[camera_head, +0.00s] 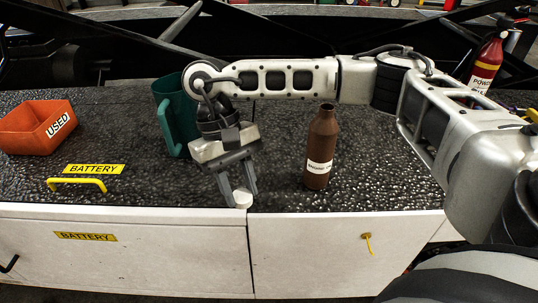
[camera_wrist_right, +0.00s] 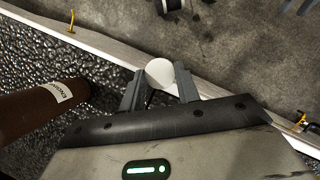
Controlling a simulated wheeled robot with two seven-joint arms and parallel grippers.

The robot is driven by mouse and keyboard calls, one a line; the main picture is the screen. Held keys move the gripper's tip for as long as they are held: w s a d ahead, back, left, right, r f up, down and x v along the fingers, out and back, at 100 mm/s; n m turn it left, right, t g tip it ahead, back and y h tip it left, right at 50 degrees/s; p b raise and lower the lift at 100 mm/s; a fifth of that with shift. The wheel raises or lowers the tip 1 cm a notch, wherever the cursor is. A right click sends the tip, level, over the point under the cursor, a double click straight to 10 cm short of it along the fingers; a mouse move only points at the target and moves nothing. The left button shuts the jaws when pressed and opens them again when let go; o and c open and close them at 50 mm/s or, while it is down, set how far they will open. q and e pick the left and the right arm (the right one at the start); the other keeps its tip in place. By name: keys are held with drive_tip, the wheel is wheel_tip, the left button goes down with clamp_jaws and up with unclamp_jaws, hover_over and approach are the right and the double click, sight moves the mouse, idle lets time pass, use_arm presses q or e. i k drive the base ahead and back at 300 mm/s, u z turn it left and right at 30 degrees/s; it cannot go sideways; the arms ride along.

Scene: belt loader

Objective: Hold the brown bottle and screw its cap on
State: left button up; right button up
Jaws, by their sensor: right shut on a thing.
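The brown bottle (camera_head: 320,150) stands upright on the dark speckled counter, with a white label and a bare neck. It also shows at the left of the right wrist view (camera_wrist_right: 40,108). The white round cap (camera_head: 242,198) is between the fingertips of my right gripper (camera_head: 241,194), close to the counter's front edge. In the right wrist view the right gripper (camera_wrist_right: 160,88) is shut on the cap (camera_wrist_right: 160,72). The gripper is to the left of the bottle in the head view and apart from it. My left gripper is not in view.
A green jug (camera_head: 175,120) stands behind my right gripper. An orange bin (camera_head: 38,126) marked USED is at the left. A yellow handle (camera_head: 77,183) lies near the front edge. A red extinguisher (camera_head: 487,62) is at the back right. Counter right of the bottle is clear.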

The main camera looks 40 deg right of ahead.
sight(324, 129)
drive_tip(key=u, duration=0.95)
drive_tip(key=k, duration=1.2)
drive_tip(key=z, duration=1.45)
drive_tip(key=i, duration=0.5)
drive_tip(key=z, duration=0.1)
